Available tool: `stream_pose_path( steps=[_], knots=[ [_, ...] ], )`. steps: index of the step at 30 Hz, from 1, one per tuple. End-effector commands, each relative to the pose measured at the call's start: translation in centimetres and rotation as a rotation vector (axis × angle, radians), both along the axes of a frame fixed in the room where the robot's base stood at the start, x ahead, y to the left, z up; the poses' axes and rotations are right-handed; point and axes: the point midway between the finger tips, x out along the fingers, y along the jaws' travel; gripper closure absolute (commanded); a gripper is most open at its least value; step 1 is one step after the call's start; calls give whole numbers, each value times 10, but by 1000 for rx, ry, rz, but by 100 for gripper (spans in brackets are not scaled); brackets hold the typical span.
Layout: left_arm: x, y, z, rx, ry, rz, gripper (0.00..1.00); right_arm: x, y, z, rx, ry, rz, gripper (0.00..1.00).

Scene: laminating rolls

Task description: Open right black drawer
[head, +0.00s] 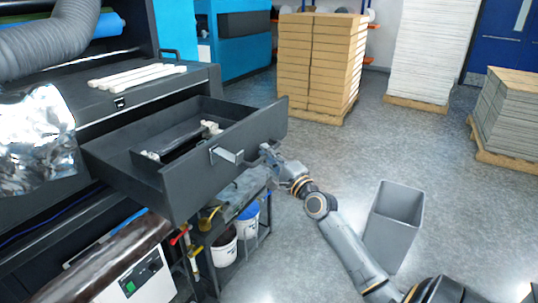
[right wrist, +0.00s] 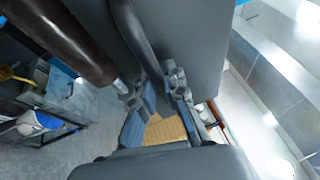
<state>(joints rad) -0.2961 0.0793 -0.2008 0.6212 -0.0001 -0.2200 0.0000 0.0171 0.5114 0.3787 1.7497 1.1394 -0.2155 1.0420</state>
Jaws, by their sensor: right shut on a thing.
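The black drawer (head: 193,186) stands pulled out from the dark machine on the left in the head view. Its inside shows, with a dark roll (head: 180,138) on white end supports lying in it. A silver handle (head: 226,155) sits on the drawer's front. My right gripper (head: 268,154) is at the right part of that front, to the right of this handle. In the right wrist view, my right gripper's fingers (right wrist: 164,98) are closed around a narrow dark part beside a grey panel; the exact grip is partly hidden. My left gripper is not in view.
Below the drawer stands a dark rack with white buckets (head: 224,248). A grey bin (head: 394,226) stands on the floor to the right of my arm. Stacked cardboard (head: 315,62) on a pallet is behind. Open floor lies between the drawer and the pallets.

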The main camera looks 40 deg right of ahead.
Motion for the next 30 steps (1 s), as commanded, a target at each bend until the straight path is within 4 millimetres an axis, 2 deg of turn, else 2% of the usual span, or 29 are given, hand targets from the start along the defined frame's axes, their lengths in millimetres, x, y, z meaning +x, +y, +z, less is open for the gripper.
stream_pose_path(
  steps=[1, 2, 4, 5, 17, 20, 30],
  knots=[
    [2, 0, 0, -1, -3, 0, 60, 0, 0, -1, 0, 3, 1, 100],
    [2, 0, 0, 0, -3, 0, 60, 0, 0, -1, 0, 3, 1, 82],
    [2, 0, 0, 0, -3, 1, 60, 0, 0, -1, 0, 3, 1, 68],
    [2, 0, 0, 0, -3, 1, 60, 0, 0, -1, 0, 2, 1, 64],
    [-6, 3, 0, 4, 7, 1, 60, -5, 1, -2, -1, 1, 0, 64],
    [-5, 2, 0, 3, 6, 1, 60, -17, 2, -5, -1, 2, 0, 64],
    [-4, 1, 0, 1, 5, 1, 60, -73, 9, -16, -3, 6, 1, 64]
  ],
)
